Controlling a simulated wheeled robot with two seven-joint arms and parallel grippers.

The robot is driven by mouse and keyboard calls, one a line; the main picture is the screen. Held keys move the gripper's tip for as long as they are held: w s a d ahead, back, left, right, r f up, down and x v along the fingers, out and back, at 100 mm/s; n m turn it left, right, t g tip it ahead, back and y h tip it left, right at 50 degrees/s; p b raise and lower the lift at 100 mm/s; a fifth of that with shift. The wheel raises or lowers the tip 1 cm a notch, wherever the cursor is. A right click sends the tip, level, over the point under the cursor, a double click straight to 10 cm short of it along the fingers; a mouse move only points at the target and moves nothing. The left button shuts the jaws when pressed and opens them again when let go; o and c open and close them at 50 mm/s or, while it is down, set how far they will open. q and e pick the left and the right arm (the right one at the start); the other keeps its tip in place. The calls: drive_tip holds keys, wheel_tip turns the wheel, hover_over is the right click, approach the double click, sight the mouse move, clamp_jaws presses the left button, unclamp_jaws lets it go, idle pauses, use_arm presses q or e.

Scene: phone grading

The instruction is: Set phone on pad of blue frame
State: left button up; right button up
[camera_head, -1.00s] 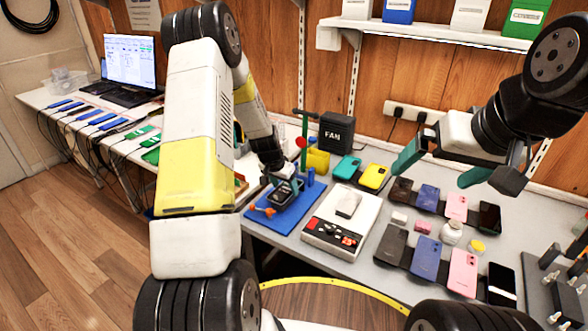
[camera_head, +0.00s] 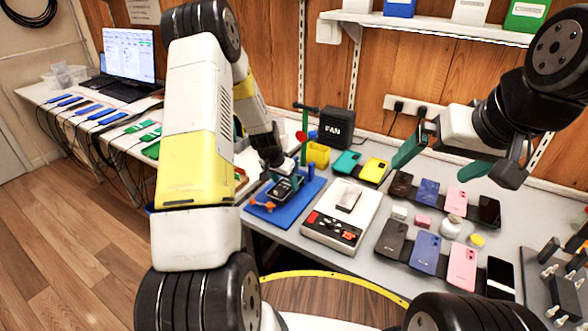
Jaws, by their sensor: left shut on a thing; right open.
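The blue frame (camera_head: 288,213) is a flat blue base on the bench, with a dark green upright post (camera_head: 304,150), a red knob and orange clips. A dark phone (camera_head: 281,190) lies over a dark pad area on it. My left gripper (camera_head: 284,181) is shut on the phone, low over the frame. Its fingers hide part of the phone, and I cannot tell whether the phone touches the pad. My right gripper (camera_head: 455,162) is open and empty, above the back rows of phones at the right.
A white and dark grading device (camera_head: 341,215) stands just right of the frame. A yellow bin (camera_head: 317,155) and black FAN box (camera_head: 336,128) stand behind. Several phones lie in rows on dark mats (camera_head: 391,241) at right. A laptop (camera_head: 128,68) stands far left.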

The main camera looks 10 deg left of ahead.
use_arm(q)
drive_tip(key=shift+f, duration=0.4)
idle(1.2)
drive_tip(key=o, duration=1.8)
drive_tip(key=shift+c, duration=0.2)
drive_tip(key=shift+r, duration=0.7)
drive_tip(key=shift+r, duration=3.45)
